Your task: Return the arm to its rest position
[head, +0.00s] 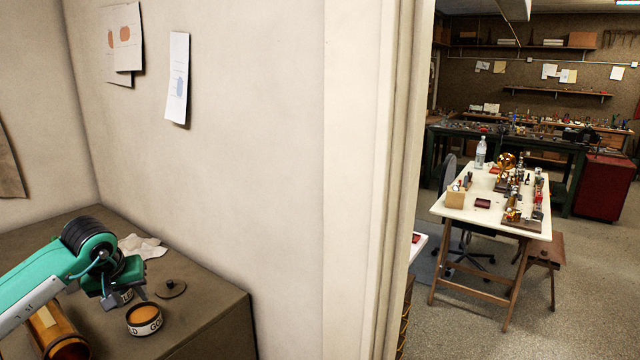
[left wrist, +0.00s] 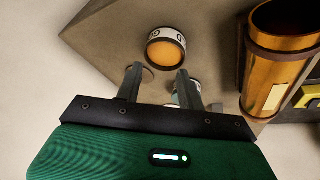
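My left arm comes in from the left in the head view, and its gripper (head: 125,294) hangs over the brown cabinet top (head: 205,312). In the left wrist view the two fingers of my left gripper (left wrist: 158,72) stand apart with nothing held between them. An open round tin with orange contents and a white lettered band (head: 144,320) stands just beyond the fingertips; it also shows in the left wrist view (left wrist: 166,50). A second tin (left wrist: 194,88) is partly hidden behind one finger. My right gripper is not in view.
A dark round lid (head: 171,289) lies beside the tin. A brass cylinder (head: 54,332) lies near my forearm, and a crumpled white cloth or paper (head: 142,246) lies by the wall. A doorway at right shows a white-topped table (head: 480,214) with bottles and small parts.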

